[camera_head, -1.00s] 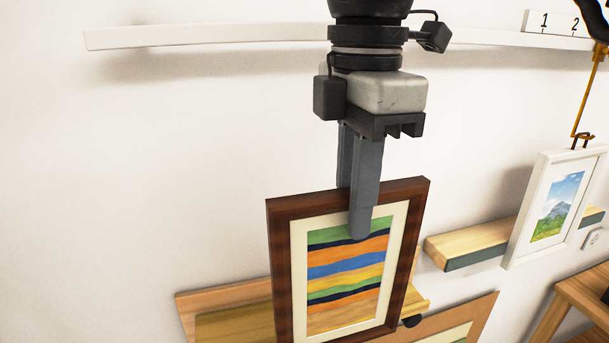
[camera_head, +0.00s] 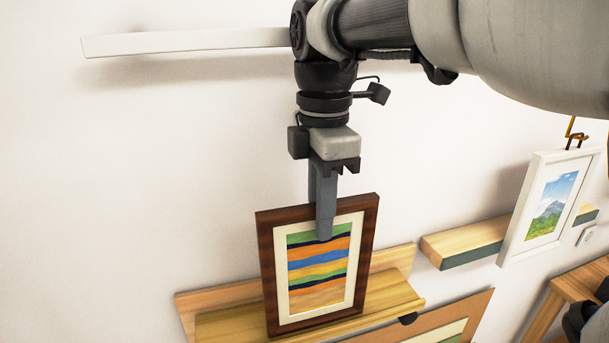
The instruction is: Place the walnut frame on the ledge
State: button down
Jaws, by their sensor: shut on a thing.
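The walnut frame (camera_head: 267,262) is dark reddish brown with a cream mat and a striped print in green, orange and blue. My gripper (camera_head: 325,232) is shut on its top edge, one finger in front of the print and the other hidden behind. The frame is upright, slightly turned. The wooden ledge (camera_head: 385,298), with a low back board and front lip, is behind and below it. The frame's lower edge overlaps the ledge in the picture; I cannot tell whether it touches.
A white-framed mountain print (camera_head: 512,222) hangs from a hook at right, in front of a wood shelf (camera_head: 465,240). A light wood frame (camera_head: 475,310) is below the ledge. A white rail (camera_head: 180,42) runs along the wall above. A wooden table (camera_head: 570,290) stands at lower right.

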jog(key=shift+w, duration=0.1)
jog(key=shift+f, duration=0.15)
jog(key=c, duration=1.7)
grip_release()
jog(key=shift+r+p, duration=0.35)
jog(key=shift+r, duration=3.55)
